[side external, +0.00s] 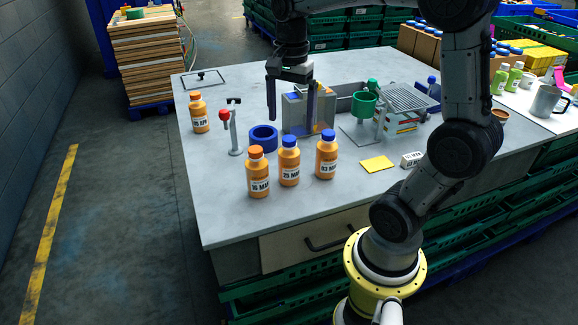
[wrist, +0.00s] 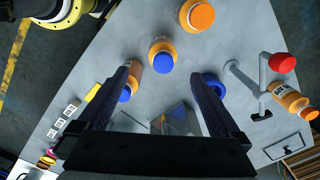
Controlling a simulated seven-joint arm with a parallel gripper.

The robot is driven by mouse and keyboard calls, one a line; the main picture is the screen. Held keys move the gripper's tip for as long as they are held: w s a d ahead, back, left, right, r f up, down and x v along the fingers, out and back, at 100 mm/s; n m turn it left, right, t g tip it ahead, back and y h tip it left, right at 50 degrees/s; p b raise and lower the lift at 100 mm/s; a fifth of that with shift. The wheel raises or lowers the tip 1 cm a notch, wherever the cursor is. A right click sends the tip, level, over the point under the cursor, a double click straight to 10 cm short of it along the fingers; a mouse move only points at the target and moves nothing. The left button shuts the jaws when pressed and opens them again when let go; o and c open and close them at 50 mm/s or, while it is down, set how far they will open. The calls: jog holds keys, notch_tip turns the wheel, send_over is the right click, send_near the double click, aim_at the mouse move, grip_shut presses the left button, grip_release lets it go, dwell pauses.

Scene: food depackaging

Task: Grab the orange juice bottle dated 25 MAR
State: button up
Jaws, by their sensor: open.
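The orange juice bottle labelled 25 MAR (side external: 289,174) stands upright with a blue cap, in the middle of a front row of bottles. In the wrist view this bottle (wrist: 161,50) shows from above, just beyond the gap between my fingertips. To its left stands an orange-capped bottle that appears to read 16 MAR (side external: 258,184); to its right is a blue-capped bottle whose label appears to read 03 MAR (side external: 325,168). My gripper (side external: 291,121) is open and empty, pointing down above the table, behind the row and apart from the bottles.
A blue ring (side external: 263,137) lies behind the row, beside a small stand with a red knob (side external: 225,115). Another juice bottle (side external: 198,116) is at the far left. The table front-left is clear.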

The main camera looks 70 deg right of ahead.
aim_at(291, 139)
notch_tip(291, 139, down, 7)
jog(key=shift+r, duration=0.15)
jog(key=shift+w+d+f, duration=0.1)
jog(key=shift+w+f, duration=0.05)
jog(key=shift+f, duration=1.25)
jog(key=shift+w+f, duration=0.15)
jog(key=shift+f, duration=1.2)
jog(key=shift+r, duration=0.1)
grip_shut()
